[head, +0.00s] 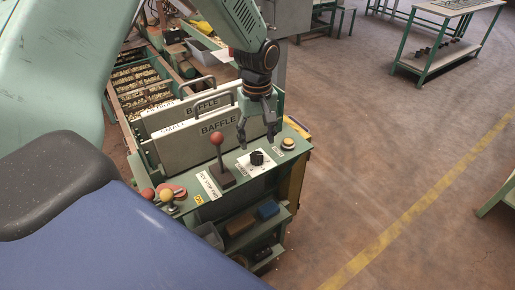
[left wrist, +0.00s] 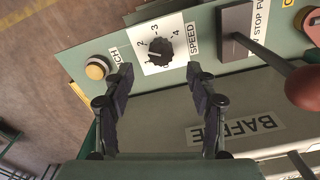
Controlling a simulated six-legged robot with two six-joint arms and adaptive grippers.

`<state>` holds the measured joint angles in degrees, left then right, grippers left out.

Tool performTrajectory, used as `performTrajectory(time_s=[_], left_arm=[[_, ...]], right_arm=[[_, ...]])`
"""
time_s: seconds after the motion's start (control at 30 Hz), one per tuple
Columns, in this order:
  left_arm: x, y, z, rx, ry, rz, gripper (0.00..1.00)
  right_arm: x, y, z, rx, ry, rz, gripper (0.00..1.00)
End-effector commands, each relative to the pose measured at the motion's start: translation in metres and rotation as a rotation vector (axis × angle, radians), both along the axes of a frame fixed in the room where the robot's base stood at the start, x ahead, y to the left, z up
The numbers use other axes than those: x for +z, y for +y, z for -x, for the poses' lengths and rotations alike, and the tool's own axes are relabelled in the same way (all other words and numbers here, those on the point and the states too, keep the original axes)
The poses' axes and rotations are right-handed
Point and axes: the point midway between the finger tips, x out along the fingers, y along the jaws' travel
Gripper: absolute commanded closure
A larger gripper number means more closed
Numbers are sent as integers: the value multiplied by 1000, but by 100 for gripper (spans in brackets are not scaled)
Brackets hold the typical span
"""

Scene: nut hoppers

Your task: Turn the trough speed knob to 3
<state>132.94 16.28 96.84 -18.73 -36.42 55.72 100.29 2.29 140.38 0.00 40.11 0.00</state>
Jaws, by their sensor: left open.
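The trough speed knob (left wrist: 159,52) is a black knob on a white dial plate with the numbers 2, 3 and 4 along its upper edge in the left wrist view. A SPEED label stands beside it. A pale mark on the knob seems to face left, below the 2, but I cannot read it surely. The knob also shows on the console top in the head view (head: 257,157). My left gripper (head: 256,142) is open above the knob, pointing down. In the left wrist view its two fingertips (left wrist: 159,72) are apart, short of the knob and empty. My right gripper is out of view.
A lever with a red ball (head: 217,138) stands left of the knob. A round yellowish button (head: 288,144) sits to its right. Two BAFFLE plates (head: 200,140) rise behind the console. Red and yellow knobs (head: 158,195) are at its left end. Open floor lies to the right.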

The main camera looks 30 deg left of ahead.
Motion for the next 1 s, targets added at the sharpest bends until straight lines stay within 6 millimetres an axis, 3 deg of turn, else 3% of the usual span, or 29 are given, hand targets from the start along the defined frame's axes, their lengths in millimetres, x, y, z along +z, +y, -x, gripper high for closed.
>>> performTrajectory(time_s=[0.1, 0.3, 0.7, 1.0], left_arm=[[-22, -1, 2, 0, 4, 0, 43], [-45, -1, 0, -1, 2, -1, 43], [-51, 1, -4, 0, -1, -1, 44], [-51, 2, -4, 0, 0, 0, 69]], right_arm=[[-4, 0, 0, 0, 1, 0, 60], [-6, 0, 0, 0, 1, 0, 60], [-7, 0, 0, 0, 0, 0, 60], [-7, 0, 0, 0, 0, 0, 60]])
